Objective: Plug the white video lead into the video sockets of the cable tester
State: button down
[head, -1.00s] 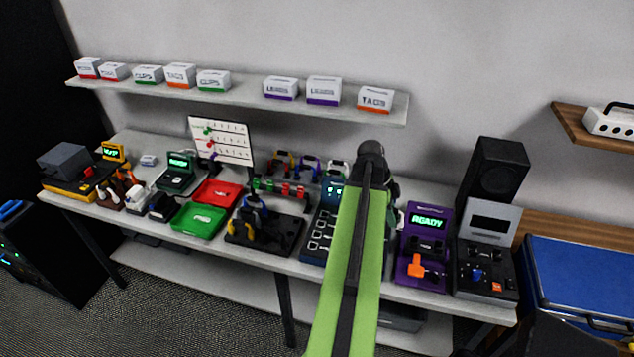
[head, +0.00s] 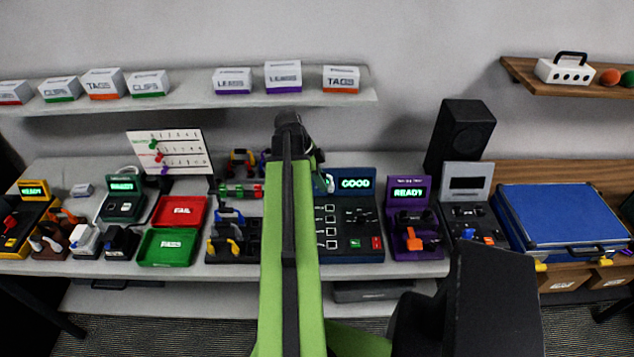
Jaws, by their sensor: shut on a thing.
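The cable tester (head: 347,242) is a dark blue unit at the middle of the bench. Its raised screen glows GOOD, and a column of pale sockets shows on its left side. My gripper (head: 317,160) is mostly hidden behind my green arm, at the tester's left edge. It is shut on the white video lead (head: 328,182), of which only a small white piece shows beside the screen. The lead's plugs are hidden, and I cannot tell whether they sit in the sockets.
A purple READY unit (head: 408,221) and a grey unit (head: 467,212) stand right of the tester. A rack (head: 233,257) with blue and yellow leads, a green tray (head: 167,248) and a red tray (head: 180,212) are left. A shelf of boxes (head: 190,103) hangs above.

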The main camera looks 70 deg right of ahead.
jog(key=shift+w+f+b, duration=0.15)
jog(key=shift+f+b, duration=2.45)
jog(key=shift+f, duration=0.55)
jog(key=shift+f, duration=0.15)
jog(key=shift+f+b, duration=0.35)
jog(key=shift+b, duration=0.15)
jog(key=shift+f+b, duration=0.45)
jog(key=c, duration=1.3)
grip_release()
jog(key=shift+o, duration=0.5)
